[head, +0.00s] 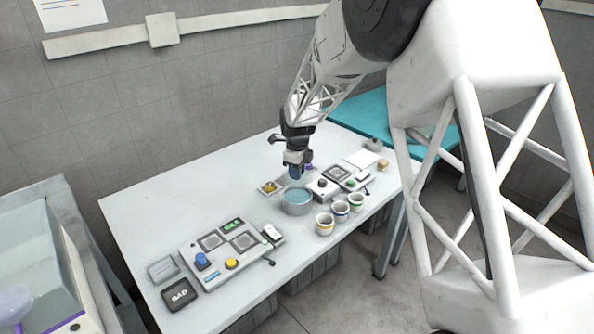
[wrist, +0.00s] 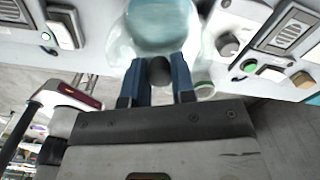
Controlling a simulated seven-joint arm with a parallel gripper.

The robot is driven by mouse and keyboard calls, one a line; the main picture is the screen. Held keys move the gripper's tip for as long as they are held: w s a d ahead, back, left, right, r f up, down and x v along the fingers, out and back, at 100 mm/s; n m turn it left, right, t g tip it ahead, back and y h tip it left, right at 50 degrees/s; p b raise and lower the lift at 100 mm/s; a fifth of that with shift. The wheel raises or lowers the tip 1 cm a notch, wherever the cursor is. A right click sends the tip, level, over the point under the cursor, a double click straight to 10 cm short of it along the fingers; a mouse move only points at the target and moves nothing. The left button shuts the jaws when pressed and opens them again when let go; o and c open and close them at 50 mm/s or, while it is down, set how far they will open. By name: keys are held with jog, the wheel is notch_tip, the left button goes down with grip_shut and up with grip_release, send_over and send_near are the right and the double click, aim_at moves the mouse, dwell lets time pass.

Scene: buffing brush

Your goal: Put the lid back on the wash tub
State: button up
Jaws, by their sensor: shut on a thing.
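The wash tub (head: 298,208) is a round grey tub with a blue inside, standing near the front edge of the white table. My gripper (head: 294,174) is just above its back side in the head view. In the wrist view my gripper's blue fingers (wrist: 160,82) are shut on a dark round knob (wrist: 160,70). A pale, see-through round edge (wrist: 122,46) spreads around the knob and looks like the lid. The tub's blue inside (wrist: 160,20) shows beyond it. In the head view I cannot make out the lid, nor any gap between it and the tub.
Three small cups (head: 341,210) stand close to the tub's right. A control box with a knob (head: 323,188) is behind them. A small tray with a yellow item (head: 269,187) lies to the left. A larger button panel (head: 220,252) is at front left. The table's back left (head: 160,200) is clear.

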jog(key=shift+f, duration=3)
jog(key=shift+f, duration=0.2)
dwell(0.4)
jog(key=o, duration=1.5)
jog(key=shift+c, duration=0.2)
jog(key=shift+r, duration=0.1)
jog(key=shift+r, duration=3.4)
